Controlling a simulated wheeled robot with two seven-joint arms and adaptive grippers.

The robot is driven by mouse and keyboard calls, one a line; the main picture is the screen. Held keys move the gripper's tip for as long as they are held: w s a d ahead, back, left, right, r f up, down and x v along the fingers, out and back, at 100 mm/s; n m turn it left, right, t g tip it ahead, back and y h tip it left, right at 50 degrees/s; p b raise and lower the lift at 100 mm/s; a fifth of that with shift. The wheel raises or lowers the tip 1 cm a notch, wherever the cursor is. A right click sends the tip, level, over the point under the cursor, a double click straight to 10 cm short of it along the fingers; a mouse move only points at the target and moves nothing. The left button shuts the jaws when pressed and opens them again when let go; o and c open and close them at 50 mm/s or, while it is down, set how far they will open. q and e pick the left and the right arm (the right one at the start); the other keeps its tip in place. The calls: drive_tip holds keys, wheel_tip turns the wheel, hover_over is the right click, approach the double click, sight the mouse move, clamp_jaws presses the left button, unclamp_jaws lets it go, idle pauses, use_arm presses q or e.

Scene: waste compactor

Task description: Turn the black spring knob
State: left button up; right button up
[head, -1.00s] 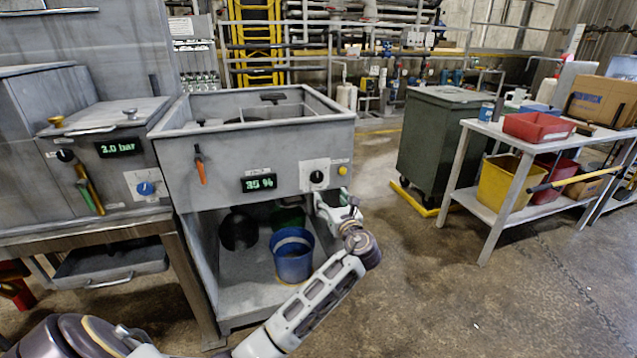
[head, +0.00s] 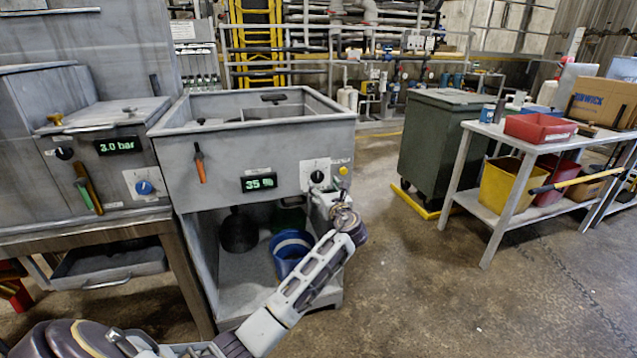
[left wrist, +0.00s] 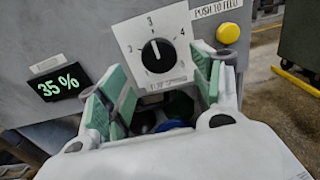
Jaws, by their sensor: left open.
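The black knob (head: 316,177) sits on a white dial plate at the right of the grey machine front. In the left wrist view the knob (left wrist: 157,55) shows its white pointer up, towards the 3, with numbers around it. My left gripper (head: 325,198) is just below the knob in the head view, partly hidden by its own wrist. In the left wrist view my left gripper (left wrist: 160,85) is open, with green-padded fingers spread left and right below the knob. I see nothing between them, and whether a finger touches the panel I cannot tell. My right gripper is out of view.
A yellow push button (left wrist: 228,33) is right of the dial, close to the right finger. A 35 % display (left wrist: 59,83) is to the left. An orange-handled lever (head: 200,166) hangs further left. A blue bucket (head: 290,250) stands on the shelf below, behind my left arm.

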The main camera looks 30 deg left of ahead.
sight(318, 179)
use_arm(q)
drive_tip(key=b+x, duration=0.1)
drive_tip(key=x, duration=0.3)
drive_tip(key=shift+w+a, duration=0.1)
drive_tip(key=shift+a, duration=0.05)
drive_tip(key=shift+x, duration=0.9)
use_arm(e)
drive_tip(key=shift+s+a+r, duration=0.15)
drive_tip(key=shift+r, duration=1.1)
use_arm(q)
drive_tip(key=c, duration=1)
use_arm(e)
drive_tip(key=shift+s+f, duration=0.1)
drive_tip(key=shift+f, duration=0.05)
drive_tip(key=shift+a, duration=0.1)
